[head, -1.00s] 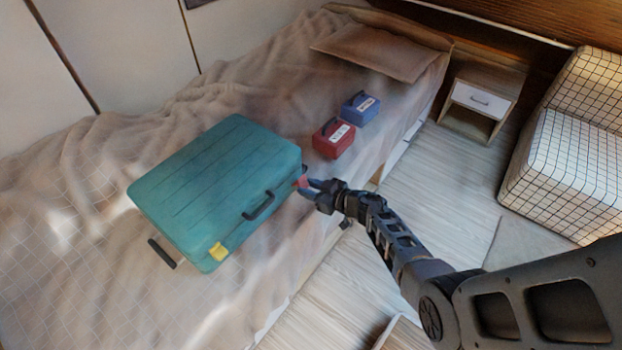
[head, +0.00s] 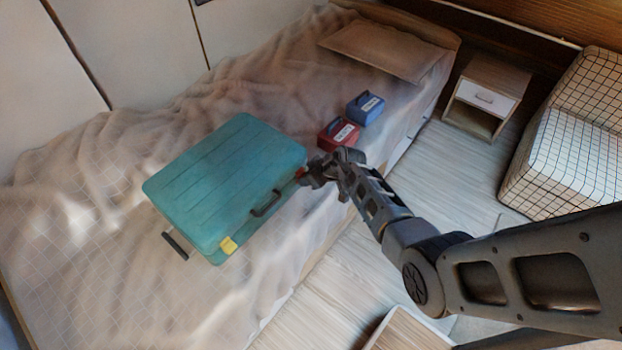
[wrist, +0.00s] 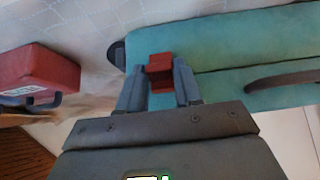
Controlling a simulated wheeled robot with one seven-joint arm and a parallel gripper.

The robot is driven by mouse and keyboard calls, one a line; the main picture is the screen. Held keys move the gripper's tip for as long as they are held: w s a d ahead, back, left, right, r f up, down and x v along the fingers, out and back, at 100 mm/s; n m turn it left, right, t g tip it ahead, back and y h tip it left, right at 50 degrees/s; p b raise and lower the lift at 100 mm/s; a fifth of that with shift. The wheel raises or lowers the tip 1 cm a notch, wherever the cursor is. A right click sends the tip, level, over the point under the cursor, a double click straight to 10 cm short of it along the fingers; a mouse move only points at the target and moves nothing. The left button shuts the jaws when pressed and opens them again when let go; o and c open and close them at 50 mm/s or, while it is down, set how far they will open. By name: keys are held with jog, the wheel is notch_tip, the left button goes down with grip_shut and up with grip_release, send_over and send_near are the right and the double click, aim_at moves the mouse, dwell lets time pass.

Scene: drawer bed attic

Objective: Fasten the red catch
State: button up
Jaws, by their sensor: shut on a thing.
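A teal suitcase (head: 225,185) lies flat on the bed with its lid down. The red catch (wrist: 161,72) is on its front side at the end near the red box. My gripper (wrist: 160,88) is shut on the red catch, with one finger on each side of it. In the head view, my gripper (head: 308,178) is at the suitcase's right corner and hides most of the catch. A yellow catch (head: 228,245) is at the other end of the same side. The dark handle (head: 266,204) is between the two catches.
A red box (head: 338,134) and a blue box (head: 365,108) stand on the bed (head: 90,250) just beyond my gripper. A pillow (head: 385,52) lies at the bed's head. A nightstand (head: 487,97) and a checked seat (head: 570,145) stand to the right, past clear floor.

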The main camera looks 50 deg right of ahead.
jog(key=shift+w+r+g, duration=0.3)
jog(key=shift+w+g, duration=0.1)
jog(key=shift+g, duration=0.2)
jog(key=o, duration=1.1)
jog(key=shift+c, duration=0.2)
jog(key=v, duration=0.7)
jog(key=shift+r, duration=0.35)
